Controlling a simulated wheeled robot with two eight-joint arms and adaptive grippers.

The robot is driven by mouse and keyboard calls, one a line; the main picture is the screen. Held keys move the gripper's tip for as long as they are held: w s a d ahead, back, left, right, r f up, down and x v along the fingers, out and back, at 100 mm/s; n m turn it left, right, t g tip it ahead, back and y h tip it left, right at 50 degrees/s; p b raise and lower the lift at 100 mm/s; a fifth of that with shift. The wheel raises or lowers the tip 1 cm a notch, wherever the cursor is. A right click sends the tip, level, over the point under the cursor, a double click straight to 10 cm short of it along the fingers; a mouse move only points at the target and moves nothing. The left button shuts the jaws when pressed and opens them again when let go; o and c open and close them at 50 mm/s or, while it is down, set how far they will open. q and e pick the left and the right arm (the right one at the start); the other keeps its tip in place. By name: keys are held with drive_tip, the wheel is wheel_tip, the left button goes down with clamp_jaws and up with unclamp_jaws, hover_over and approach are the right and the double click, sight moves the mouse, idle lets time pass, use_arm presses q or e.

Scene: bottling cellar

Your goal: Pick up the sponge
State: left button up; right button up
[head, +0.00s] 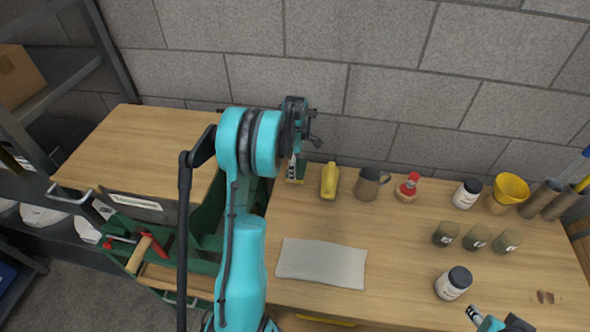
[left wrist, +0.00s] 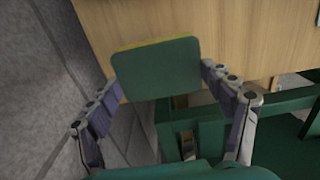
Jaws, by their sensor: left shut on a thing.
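The sponge (left wrist: 158,68), green with a yellow layer along one edge, is held between the two fingertips of my left gripper (left wrist: 161,80) in the left wrist view. In the head view my left gripper (head: 296,152) is at the back of the bench near the wall, and the sponge (head: 296,173) shows just below it, partly hidden by the gripper. I cannot tell whether the sponge still touches the bench. Part of my right gripper (head: 476,314) shows at the lower right edge; its fingers are too cut off to read.
A yellow bottle (head: 329,181) stands close right of the sponge, then a mug (head: 370,184) and a red-capped jar (head: 407,188). A grey cloth (head: 321,263) lies in front. Several jars and a yellow funnel (head: 511,188) stand at right. The stone wall (head: 400,100) is close behind.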

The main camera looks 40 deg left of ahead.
use_arm(q)
drive_tip(key=w+d+r+p, duration=0.2)
drive_tip(key=d+r, duration=0.5)
drive_tip(key=d, duration=0.4)
drive_tip(key=shift+d+r, duration=0.15)
drive_tip(key=shift+d, duration=0.1)
drive_tip(key=shift+o, duration=0.5)
